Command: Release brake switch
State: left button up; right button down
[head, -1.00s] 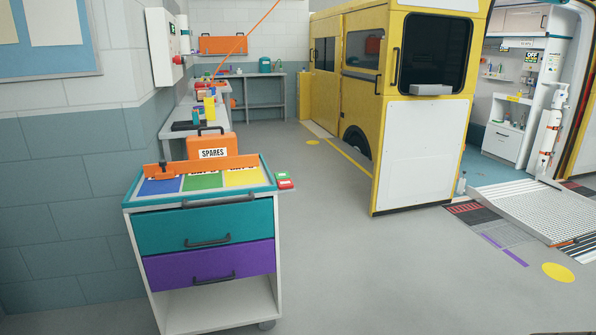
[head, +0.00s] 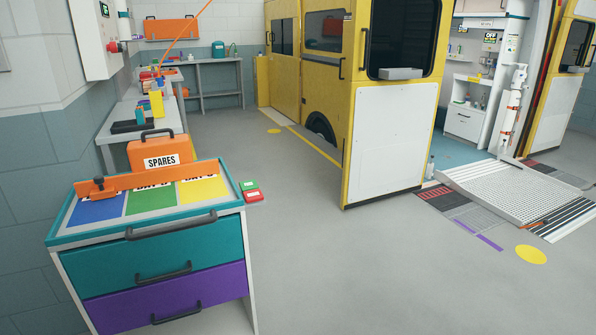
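No switch labelled as a brake switch can be made out in the head view. The cart (head: 150,240) has a teal drawer above a purple drawer, both shut. A dark knob (head: 98,184) stands at the left end of an orange bar (head: 140,178) across the cart top. A wall box (head: 103,40) with a red knob (head: 113,47) hangs at the upper left. Neither gripper is in view.
An orange SPARES case (head: 160,158) stands behind the cart, near a grey bench (head: 125,126). A yellow van (head: 318,150) with an open rear and a lowered ramp (head: 510,190) stands at right. The grey floor (head: 370,270) between cart and ramp is clear.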

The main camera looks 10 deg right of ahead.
aim_at(251, 191)
jog(key=u, duration=0.15)
jog(key=i, duration=1.05)
jog(key=u, duration=0.65)
